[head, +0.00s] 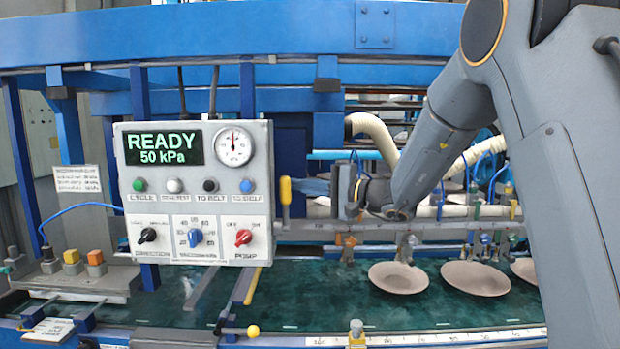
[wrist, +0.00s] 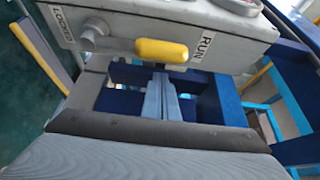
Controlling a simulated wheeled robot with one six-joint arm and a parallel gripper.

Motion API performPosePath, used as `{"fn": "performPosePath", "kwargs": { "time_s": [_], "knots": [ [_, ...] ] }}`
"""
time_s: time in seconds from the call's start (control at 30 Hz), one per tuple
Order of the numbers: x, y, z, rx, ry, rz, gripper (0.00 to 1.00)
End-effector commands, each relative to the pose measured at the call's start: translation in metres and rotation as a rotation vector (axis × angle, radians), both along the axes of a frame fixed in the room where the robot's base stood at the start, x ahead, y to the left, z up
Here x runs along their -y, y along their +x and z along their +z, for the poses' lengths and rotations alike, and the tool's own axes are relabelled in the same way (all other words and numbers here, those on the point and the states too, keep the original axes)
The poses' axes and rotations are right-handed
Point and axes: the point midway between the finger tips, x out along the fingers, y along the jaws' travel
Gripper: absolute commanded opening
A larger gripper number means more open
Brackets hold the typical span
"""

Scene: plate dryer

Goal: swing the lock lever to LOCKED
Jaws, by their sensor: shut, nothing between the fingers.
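The lock lever has a yellow grip (head: 285,190) and stands at the right side of the grey control box in the head view. In the wrist view the yellow grip (wrist: 161,51) lies near the RUN label (wrist: 203,45), and the LOCKED label (wrist: 63,25) is at the far left. My gripper (head: 314,187) is right of the grip in the head view, with its fingers pointing left towards it. In the wrist view the gripper fingers (wrist: 161,97) are together and empty, just below the grip. A small gap appears between them; contact cannot be confirmed.
The control box (head: 195,192) shows READY and 50 kPa, with a gauge and knobs. Plates (head: 398,278) lie on the green belt (head: 330,300) below my arm. A blue frame beam (head: 200,40) and a pale hose (head: 375,133) are close around the work area.

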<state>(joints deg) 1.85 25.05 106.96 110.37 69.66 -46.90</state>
Motion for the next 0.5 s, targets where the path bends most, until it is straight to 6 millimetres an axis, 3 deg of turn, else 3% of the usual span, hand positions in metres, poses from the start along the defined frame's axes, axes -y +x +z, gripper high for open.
{"fn": "performPosePath", "kwargs": {
  "time_s": [0.2,0.5],
  "knots": [
    [-0.004,-0.018,0.001,0.001,-0.001,0.001,0.00],
    [-0.004,-0.021,-0.001,0.001,-0.001,0.001,0.00]
  ]
}}
